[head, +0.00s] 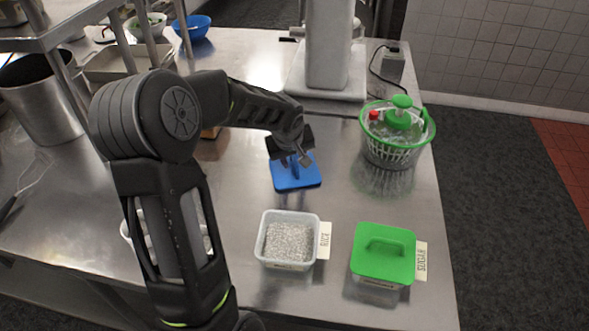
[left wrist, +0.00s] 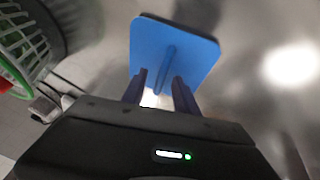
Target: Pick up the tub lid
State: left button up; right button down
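The blue tub lid (head: 297,180) lies flat on the steel table, and a raised handle stands up from its middle. It also shows in the left wrist view (left wrist: 200,55), with the handle running between the lines of my fingers. My left gripper (head: 295,159) is over the lid. In the left wrist view my left gripper (left wrist: 160,90) has its two fingers apart, one on each side of the handle's near end, with nothing clamped. Whether a finger touches the handle I cannot tell. My right gripper is not in view.
An open tub of rice (head: 288,240) stands in front of the lid. A green-lidded sugar tub (head: 383,252) is to its right. A green salad spinner (head: 390,152) stands at the right edge, and a metal pot (head: 40,105) at the left. Another tub is partly behind my arm.

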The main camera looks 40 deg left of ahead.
pick_arm(q)
jog(key=shift+c, duration=0.5)
grip_shut()
dwell(0.8)
